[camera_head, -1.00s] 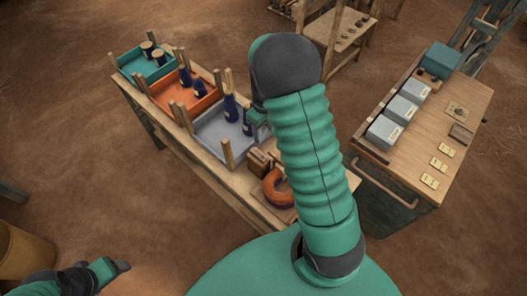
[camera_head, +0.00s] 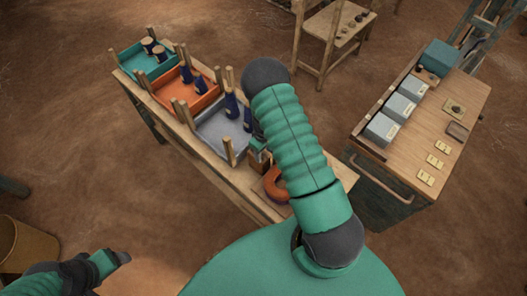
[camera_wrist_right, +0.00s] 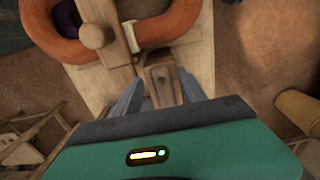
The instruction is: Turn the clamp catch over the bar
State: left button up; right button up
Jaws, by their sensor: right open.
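In the right wrist view, my right gripper (camera_wrist_right: 160,95) is open, its two grey fingers apart. A small wooden piece with a dark spot (camera_wrist_right: 162,76), which looks like the clamp catch, lies between and just beyond the fingertips; I cannot tell whether they touch it. It sits at the end of a wooden board beside an orange ring-like coil (camera_wrist_right: 170,24). I cannot make out the bar for certain.
A long wooden bench carries teal (camera_head: 143,62), orange (camera_head: 172,92) and grey (camera_head: 212,140) trays with dark bottles and upright posts. A cabinet (camera_head: 455,110) with pale boxes stands at right. A round wooden knob (camera_wrist_right: 96,36) stands near the coil. Bare floor lies around.

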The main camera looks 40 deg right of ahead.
jog(key=shift+a, duration=0.15)
grip_shut()
jog(key=shift+m, duration=0.3)
jog(key=m+b, duration=0.2)
jog(key=m, duration=0.1)
jog(key=m+b, duration=0.2)
jog(key=m, duration=0.3)
jog(key=shift+s, duration=0.1)
jog(key=m, duration=0.4)
jog(key=shift+b, duration=0.4)
jog(key=m, duration=0.5)
jog(key=shift+m, duration=0.3)
